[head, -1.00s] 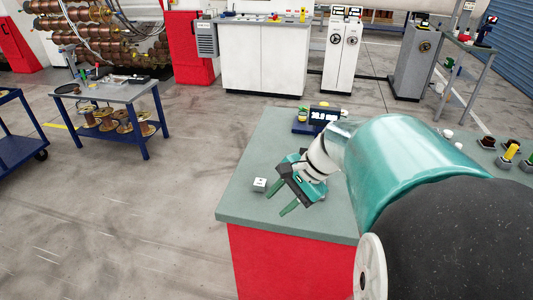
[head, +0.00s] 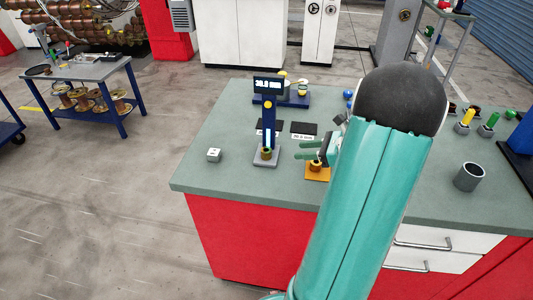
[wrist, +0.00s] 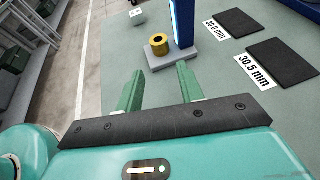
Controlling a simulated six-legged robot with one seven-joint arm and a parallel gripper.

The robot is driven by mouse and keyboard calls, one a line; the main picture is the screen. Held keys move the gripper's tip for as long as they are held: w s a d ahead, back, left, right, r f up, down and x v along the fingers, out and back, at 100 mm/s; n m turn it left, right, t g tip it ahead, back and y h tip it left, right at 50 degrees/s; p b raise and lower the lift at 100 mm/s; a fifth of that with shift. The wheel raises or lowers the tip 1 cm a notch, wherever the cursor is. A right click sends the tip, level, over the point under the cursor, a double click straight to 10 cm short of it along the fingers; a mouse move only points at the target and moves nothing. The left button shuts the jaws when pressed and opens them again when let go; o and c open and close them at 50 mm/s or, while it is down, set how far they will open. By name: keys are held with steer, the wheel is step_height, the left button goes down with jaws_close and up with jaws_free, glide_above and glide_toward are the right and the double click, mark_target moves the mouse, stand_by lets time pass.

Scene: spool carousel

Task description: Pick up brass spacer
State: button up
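A brass spacer (head: 266,153), a short yellow ring with a dark hole, sits on the grey foot of a blue gauge stand (head: 269,118). The wrist view shows the spacer (wrist: 159,43) beyond my fingertips, between their lines. My gripper (head: 302,150) is open and empty, its two green fingers pointing left toward the gauge. In the wrist view the fingers (wrist: 159,70) are apart, with bare bench between them. A similar dark brass ring (head: 316,163) sits on an orange block (head: 317,174) beside my gripper. My arm hides part of the bench.
Black pads labelled 30.0 mm (wrist: 238,23) and 30.5 mm (wrist: 283,62) lie right of the gauge. A small white cube (head: 214,155) lies at the left. A grey cup (head: 469,177) and coloured-handled tools (head: 490,122) stand at the right. The front left bench (head: 215,183) is clear.

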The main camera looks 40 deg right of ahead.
mark_target(266, 153)
steer(key=x, duration=1.2)
steer(key=shift+a, duration=0.1)
jaws_close()
steer(key=c, duration=0.8)
jaws_free()
steer(key=shift+r, duration=0.2)
